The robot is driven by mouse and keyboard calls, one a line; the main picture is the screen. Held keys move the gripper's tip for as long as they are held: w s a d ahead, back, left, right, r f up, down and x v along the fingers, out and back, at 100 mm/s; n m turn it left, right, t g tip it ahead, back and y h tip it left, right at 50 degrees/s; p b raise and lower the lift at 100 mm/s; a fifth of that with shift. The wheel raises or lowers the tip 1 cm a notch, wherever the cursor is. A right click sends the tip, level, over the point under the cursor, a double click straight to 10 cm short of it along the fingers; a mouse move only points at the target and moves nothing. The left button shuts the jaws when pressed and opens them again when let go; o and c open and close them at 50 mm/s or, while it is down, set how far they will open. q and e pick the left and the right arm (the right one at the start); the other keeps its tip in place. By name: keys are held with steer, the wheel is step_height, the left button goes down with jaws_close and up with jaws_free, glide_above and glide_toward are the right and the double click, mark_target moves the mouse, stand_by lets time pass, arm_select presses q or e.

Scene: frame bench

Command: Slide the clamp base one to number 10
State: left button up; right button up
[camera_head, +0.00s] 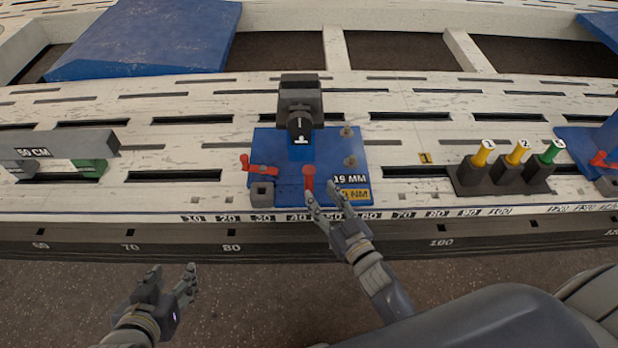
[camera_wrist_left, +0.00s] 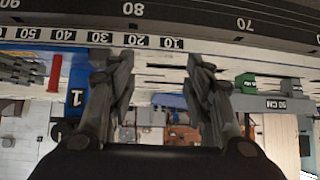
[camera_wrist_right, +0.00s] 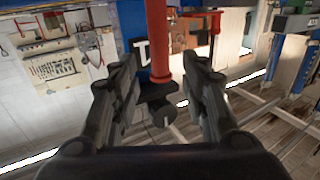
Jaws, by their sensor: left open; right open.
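Clamp base one (camera_head: 275,150) is a blue plate on the white bench with a dark clamp marked 1, red handles and a "19 MM" label. It lies above the scale marks from about 30 to 60. The number 10 (camera_head: 193,218) is on the bench's front edge, left of the base; it also shows in the left wrist view (camera_wrist_left: 172,43). My right gripper (camera_head: 323,193) is open at the base's front edge. In the right wrist view an upright red handle (camera_wrist_right: 157,45) stands between its fingers (camera_wrist_right: 165,82). My left gripper (camera_head: 173,270) is open and empty, in front of the bench.
A grey "50 CM" bar (camera_head: 70,150) with a green end block lies left of the base. Three numbered yellow and green tools (camera_head: 517,152) stand in a dark holder to the right. A second blue base (camera_head: 585,140) is at the far right. Bench slots run around the base.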

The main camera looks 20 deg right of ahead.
mark_target(311, 181)
steer(key=w, duration=0.3)
steer(key=w+a+b, duration=0.1)
steer(key=w, duration=0.3)
steer(key=shift+a+f, duration=0.1)
steer(key=shift+a, duration=0.05)
arm_select(q)
steer(key=w+d+r+t+h, duration=0.1)
steer(key=w+d+r+t, duration=0.1)
steer(key=w+r+t, duration=0.2)
steer(key=shift+w+d+r+t, duration=0.25)
steer(key=shift+w+r, duration=0.4)
steer(key=shift+r, duration=0.65)
arm_select(e)
steer(key=shift+w, duration=0.3)
arm_select(q)
steer(key=shift+a, duration=0.1)
arm_select(e)
steer(key=shift+a, duration=0.1)
jaws_close()
